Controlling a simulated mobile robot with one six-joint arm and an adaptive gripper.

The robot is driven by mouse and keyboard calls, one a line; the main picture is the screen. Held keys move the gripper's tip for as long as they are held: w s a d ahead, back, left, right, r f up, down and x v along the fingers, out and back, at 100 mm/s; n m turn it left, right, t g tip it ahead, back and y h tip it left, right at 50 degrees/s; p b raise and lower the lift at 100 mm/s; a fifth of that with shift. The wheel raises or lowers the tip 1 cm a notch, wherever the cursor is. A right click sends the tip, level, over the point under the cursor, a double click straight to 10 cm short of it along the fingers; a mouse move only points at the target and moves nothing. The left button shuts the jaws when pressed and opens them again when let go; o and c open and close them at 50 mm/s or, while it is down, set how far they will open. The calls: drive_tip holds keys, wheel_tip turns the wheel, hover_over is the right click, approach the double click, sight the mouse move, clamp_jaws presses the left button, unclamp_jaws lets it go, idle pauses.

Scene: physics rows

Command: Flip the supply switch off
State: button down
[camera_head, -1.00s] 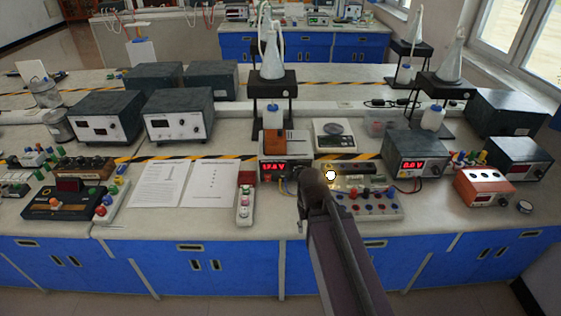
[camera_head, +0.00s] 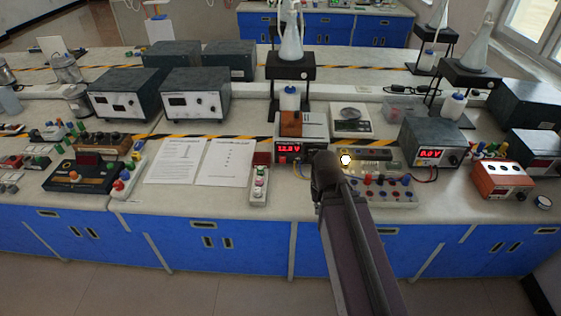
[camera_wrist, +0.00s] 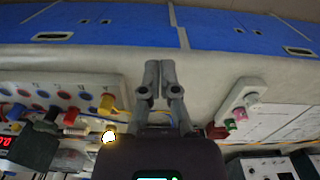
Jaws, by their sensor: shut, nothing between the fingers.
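The power supply (camera_head: 315,158) is a pale box with a red display reading about 12.0 V, standing mid-bench. Its switch cannot be made out; my arm is close to its lower right front. My gripper (camera_wrist: 160,75) is shut and empty in the wrist view, over the pale bench top by the front edge. In the head view my dark arm end hides the fingertips.
A meter reading about 0.0 V (camera_head: 432,148) stands to the right. Bare bench top runs along the front edge above blue cabinets.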

drive_tip(key=w+a+m+t+h+b, duration=0.1)
drive_tip(key=w+a+m+t+h, duration=0.1)
drive_tip(key=w+a+m, duration=0.5)
drive_tip(key=w+a+r+m+t+h+b, duration=0.1)
drive_tip(key=w+a+m+t+h+b, duration=0.1)
drive_tip(key=w+a+m, duration=0.5)
drive_tip(key=shift+w+a+m+t+h, duration=0.35)
drive_tip(key=shift+w+m+t+h, duration=0.35)
drive_tip(key=shift+w+m, duration=2.1)
drive_tip(key=shift+w+n, duration=0.9)
drive_tip(key=b, duration=0.8)
approach(285, 163)
drive_tip(key=f, duration=0.1)
drive_tip(key=s+d+f, duration=0.1)
drive_tip(key=f, duration=0.2)
drive_tip(key=shift+s+d+f, duration=0.25)
drive_tip(key=shift+s+f, duration=0.05)
drive_tip(key=shift+s, duration=0.1)
drive_tip(key=shift+w+d+r+p, duration=0.15)
drive_tip(key=shift+w, duration=0.85)
drive_tip(key=shift+w+d+r+p, duration=0.15)
drive_tip(key=shift+w, duration=0.85)
